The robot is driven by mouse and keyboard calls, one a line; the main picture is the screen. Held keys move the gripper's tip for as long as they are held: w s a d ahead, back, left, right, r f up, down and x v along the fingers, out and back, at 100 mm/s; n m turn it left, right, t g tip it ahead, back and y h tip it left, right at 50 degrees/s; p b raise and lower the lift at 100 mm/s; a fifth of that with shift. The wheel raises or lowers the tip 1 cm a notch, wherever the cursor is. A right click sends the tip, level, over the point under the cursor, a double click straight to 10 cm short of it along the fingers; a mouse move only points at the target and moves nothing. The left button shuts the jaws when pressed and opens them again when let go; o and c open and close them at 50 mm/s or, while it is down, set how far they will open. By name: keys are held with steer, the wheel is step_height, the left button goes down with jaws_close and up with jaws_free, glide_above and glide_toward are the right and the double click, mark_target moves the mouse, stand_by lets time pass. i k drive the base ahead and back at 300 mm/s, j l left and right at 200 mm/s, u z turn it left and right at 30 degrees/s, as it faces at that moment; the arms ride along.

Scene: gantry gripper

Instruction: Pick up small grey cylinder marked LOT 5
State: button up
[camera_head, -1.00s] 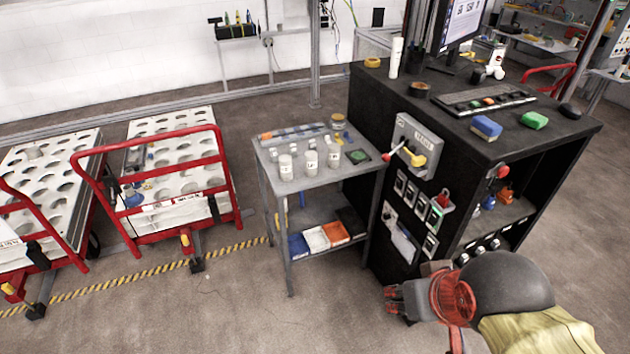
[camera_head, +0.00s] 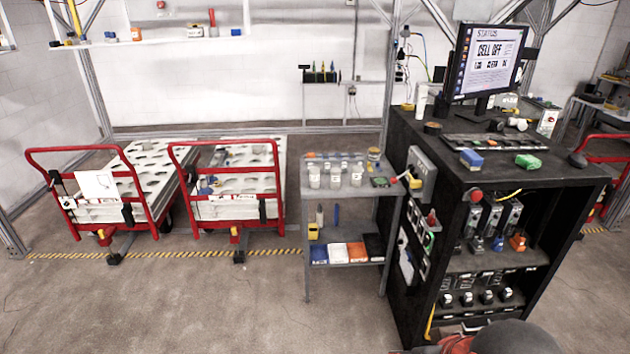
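Several small pale grey cylinders stand upright on the top of a grey metal side table (camera_head: 345,192) in the middle of the view. The front row has a left cylinder (camera_head: 314,178), a middle cylinder (camera_head: 335,178) and a right cylinder (camera_head: 356,177). Smaller pieces stand behind them. The labels are too small to read, so I cannot tell which one is marked LOT 5. My gripper (camera_head: 440,347) is low at the bottom edge, well below and right of the cylinders. It is mostly cut off, and its fingertips do not show clearly.
A black workstation (camera_head: 540,172) with a monitor (camera_head: 487,60) stands right of the side table. Two red-framed carts (camera_head: 236,228) stand left. The floor in front is clear.

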mark_target(336, 172)
steer(key=l+u, duration=0.25)
steer(key=l, duration=0.6)
steer(key=k+l+u, duration=0.1)
steer(key=l+u, duration=0.15)
steer(key=l, duration=0.6)
steer(key=i+j+z, duration=0.5)
steer(key=i+j, duration=1.05)
